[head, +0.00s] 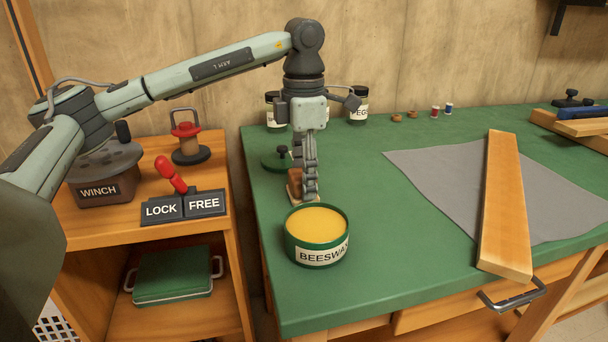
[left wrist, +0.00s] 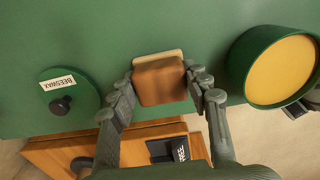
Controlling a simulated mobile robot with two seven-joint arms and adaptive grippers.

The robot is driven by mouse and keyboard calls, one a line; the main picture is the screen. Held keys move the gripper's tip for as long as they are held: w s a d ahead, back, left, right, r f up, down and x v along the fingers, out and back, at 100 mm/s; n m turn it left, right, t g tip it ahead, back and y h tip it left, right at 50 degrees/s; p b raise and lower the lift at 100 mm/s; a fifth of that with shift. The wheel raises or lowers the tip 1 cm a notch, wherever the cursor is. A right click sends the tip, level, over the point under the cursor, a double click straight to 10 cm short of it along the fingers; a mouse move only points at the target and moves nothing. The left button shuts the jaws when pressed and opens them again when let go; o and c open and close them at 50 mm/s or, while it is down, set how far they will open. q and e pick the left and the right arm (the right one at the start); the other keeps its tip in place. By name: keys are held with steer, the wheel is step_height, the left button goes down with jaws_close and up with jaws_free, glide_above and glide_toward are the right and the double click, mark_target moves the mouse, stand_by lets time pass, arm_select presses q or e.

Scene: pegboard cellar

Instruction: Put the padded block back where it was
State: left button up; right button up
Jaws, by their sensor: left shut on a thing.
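The padded block (left wrist: 160,82) is a small brown wooden block with a pale pad along one face, seen between my fingers in the left wrist view. In the head view the block (head: 294,182) shows partly behind the fingers, low over the green bench top; I cannot tell whether it touches the bench. My left gripper (head: 307,194) points down and is shut on the block, just behind the open beeswax tin (head: 317,258). The tin (left wrist: 254,88) is right of the gripper in the left wrist view. My right gripper is not in view.
The tin's green lid (left wrist: 70,92) lies on the bench left of the block. A grey cloth (head: 430,178) with a long board (head: 502,205) covers the bench's right side. Jars (head: 358,108) stand behind the gripper. A lower wooden stand (head: 140,235) at left holds a winch and red lever.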

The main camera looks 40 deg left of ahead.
arm_select(q)
steer(key=o, duration=1.2)
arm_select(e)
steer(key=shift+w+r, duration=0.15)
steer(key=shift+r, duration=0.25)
arm_select(q)
steer(key=shift+r, duration=0.1)
steer(key=shift+r, duration=0.2)
step_height(320, 180, up, 7)
steer(key=shift+f+p, duration=0.2)
steer(key=shift+p, duration=0.2)
steer(key=shift+r+p, duration=0.8)
steer(key=shift+r, duration=1.75)
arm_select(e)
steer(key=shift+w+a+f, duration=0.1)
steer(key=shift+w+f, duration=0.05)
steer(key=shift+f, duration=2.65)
